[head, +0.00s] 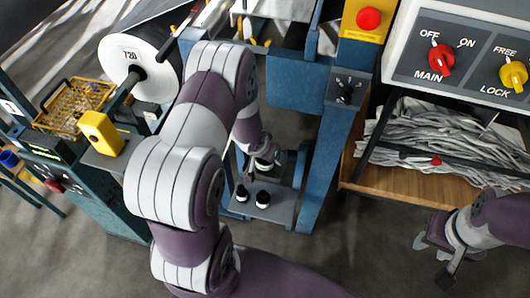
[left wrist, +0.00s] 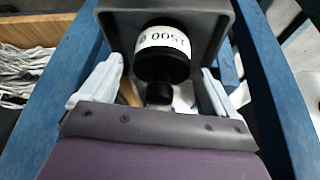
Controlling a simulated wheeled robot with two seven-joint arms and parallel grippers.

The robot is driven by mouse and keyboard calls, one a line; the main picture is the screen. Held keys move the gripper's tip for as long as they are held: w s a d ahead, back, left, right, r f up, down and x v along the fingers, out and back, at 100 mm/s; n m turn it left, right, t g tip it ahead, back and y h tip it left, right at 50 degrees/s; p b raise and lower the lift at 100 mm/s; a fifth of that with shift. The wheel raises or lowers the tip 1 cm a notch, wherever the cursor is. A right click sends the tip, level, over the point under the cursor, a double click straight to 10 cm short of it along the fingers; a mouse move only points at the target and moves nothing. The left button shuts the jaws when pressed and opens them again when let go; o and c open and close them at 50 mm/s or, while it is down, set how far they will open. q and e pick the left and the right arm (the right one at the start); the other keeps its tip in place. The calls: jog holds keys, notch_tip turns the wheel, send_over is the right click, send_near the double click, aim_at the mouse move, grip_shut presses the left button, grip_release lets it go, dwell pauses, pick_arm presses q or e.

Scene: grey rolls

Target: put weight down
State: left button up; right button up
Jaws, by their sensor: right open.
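A black weight with a white label, seen upside down and seemingly reading 1500 g, shows in the left wrist view (left wrist: 163,66). It is in front of a dark grey plate (left wrist: 220,14), between my left gripper's two pale fingers (left wrist: 160,88). Gaps show on both sides of it, and the fingers look spread. In the head view my left gripper (head: 266,160) is small and partly hidden above a grey shelf (head: 277,211). My right gripper (head: 440,262) is open and empty at the lower right.
Blue frame posts (head: 327,165) flank the shelf. A white roll marked 720 (head: 135,65) is at the left, near a yellow box (head: 101,132). A wooden bin (head: 370,182) of grey strands and a switch panel (head: 470,60) are at the right.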

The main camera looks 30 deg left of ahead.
pick_arm(q)
jog(key=shift+r, duration=0.1)
jog(key=shift+s+r, duration=0.1)
jog(key=shift+r, duration=0.25)
jog(key=s, duration=1.2)
jog(key=shift+s+d+r, duration=0.15)
jog(key=shift+d+r, duration=0.05)
jog(key=shift+d, duration=0.1)
dwell(1.6)
